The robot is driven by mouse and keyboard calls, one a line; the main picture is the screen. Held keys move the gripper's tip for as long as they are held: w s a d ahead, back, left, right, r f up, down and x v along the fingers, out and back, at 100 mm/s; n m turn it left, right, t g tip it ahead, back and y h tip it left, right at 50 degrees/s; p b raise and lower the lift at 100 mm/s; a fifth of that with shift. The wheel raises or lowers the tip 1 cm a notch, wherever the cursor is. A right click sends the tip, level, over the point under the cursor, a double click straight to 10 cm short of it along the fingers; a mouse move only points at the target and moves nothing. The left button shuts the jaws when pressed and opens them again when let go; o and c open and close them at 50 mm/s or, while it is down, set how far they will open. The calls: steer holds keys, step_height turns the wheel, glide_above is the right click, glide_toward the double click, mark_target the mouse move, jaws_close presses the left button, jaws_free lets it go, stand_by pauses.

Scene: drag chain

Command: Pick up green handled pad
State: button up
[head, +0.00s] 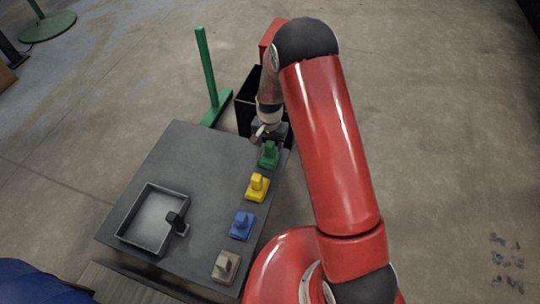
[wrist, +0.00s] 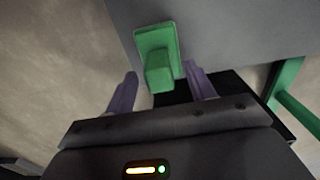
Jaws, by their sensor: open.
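The green handled pad (head: 269,155) sits at the far right corner of the grey table, with its upright handle on top. In the wrist view the green handled pad (wrist: 158,54) lies ahead of and between my fingers, its handle pointing toward me. My gripper (head: 268,138) is just above and behind the pad in the head view, partly hidden by my arm. In the wrist view my gripper (wrist: 162,88) shows two purple-grey fingers spread apart, one on each side of the handle. The fingers appear apart from the handle.
Yellow (head: 257,187), blue (head: 242,225) and grey-beige (head: 225,266) handled pads stand in a row along the table's right edge. A grey tray (head: 127,222) with a dark handle is at the left. A black bin (head: 245,100) and green post (head: 207,68) stand behind the table (head: 180,165).

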step_height(320, 180, down, 2)
steer(key=shift+f, duration=0.15)
steer(key=c, duration=1.1)
step_height(320, 180, up, 20)
steer(key=p, duration=0.3)
